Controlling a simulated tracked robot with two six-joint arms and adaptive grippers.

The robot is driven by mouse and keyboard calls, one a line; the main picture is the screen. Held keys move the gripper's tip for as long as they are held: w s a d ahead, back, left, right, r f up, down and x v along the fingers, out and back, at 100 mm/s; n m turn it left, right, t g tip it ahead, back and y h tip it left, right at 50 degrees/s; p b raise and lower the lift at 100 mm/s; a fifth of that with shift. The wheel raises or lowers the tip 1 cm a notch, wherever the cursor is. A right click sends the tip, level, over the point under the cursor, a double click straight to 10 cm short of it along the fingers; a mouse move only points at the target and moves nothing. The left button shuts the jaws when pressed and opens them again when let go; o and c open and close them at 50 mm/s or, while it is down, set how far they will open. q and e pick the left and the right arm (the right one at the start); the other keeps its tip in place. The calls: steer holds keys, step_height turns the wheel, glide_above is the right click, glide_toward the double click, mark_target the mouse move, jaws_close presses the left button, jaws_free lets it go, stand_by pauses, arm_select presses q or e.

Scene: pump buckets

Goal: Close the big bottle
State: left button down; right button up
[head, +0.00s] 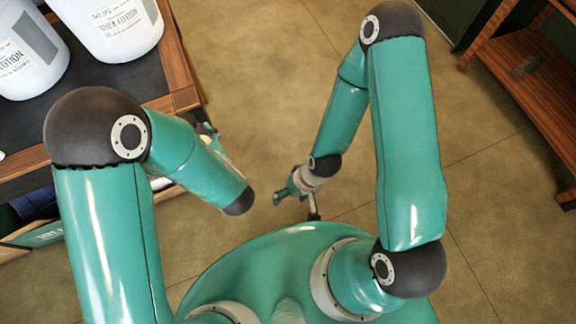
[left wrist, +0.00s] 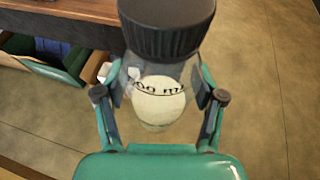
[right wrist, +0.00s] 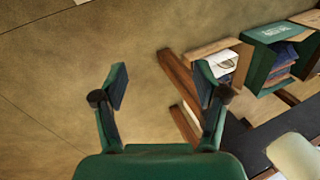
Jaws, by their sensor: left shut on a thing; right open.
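In the head view my left arm largely hides this gripper and the bottle. In the head view the right gripper (head: 290,188) hangs above the floor, right of the left gripper and apart from the bottle.
Two white lotion buckets (head: 122,28) stand on a wooden table with a dark top (head: 176,85) at the left. A wooden shelf (head: 525,80) stands right; floor between is clear.

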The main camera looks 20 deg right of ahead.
arm_select(q)
steer(key=s+a+r+n+g+y, duration=0.2)
steer(key=a+n+g+y, duration=0.3)
steer(key=a, duration=1)
steer(key=n+y, duration=0.3)
steer(key=shift+a, duration=0.15)
